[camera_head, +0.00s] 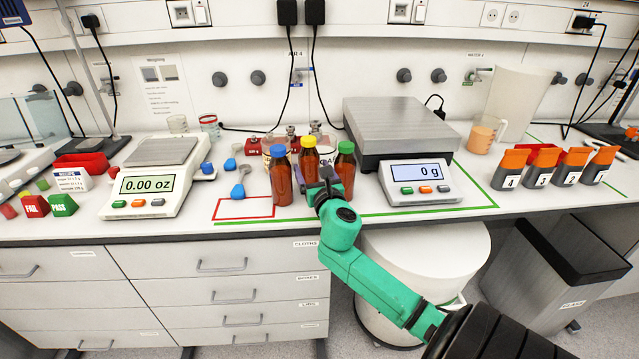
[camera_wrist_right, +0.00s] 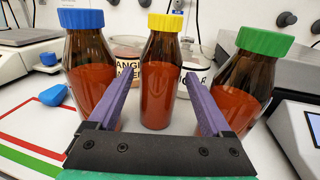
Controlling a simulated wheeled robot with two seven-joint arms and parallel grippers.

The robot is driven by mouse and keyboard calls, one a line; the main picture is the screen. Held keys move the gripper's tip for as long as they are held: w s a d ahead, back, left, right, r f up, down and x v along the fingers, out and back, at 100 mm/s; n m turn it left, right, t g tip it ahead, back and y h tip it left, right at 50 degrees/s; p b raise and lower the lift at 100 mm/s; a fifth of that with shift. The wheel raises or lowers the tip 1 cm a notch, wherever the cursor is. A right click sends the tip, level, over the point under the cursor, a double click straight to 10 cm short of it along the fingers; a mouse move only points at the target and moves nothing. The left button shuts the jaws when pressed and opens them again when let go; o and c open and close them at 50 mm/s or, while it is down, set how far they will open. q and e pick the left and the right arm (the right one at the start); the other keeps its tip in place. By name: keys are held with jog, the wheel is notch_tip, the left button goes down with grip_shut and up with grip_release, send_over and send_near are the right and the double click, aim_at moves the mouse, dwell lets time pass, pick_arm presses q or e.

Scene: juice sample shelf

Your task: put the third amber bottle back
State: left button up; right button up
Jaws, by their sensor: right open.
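Three amber bottles of red-brown juice stand upright in a row at the bench's front: the blue-capped bottle (camera_head: 282,184), the yellow-capped bottle (camera_head: 309,163) and the green-capped bottle (camera_head: 345,172). The right wrist view also shows the blue-capped (camera_wrist_right: 92,82), yellow-capped (camera_wrist_right: 160,88) and green-capped (camera_wrist_right: 238,82) bottles. My right gripper (camera_head: 320,184) is open at the row, with its purple fingers (camera_wrist_right: 161,80) on either side of the yellow-capped bottle, between it and its neighbours. I cannot tell whether they touch it. My left gripper is out of view.
A red-outlined rectangle (camera_head: 244,208) lies empty left of the bottles. A big scale (camera_head: 423,184) stands right of them, a smaller scale (camera_head: 148,184) to the left. Labelled jars (camera_wrist_right: 127,55) stand close behind the bottles. Blue scoops (camera_head: 238,190) lie nearby.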

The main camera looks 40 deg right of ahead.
jog(key=v, duration=0.8)
jog(key=shift+b, duration=0.3)
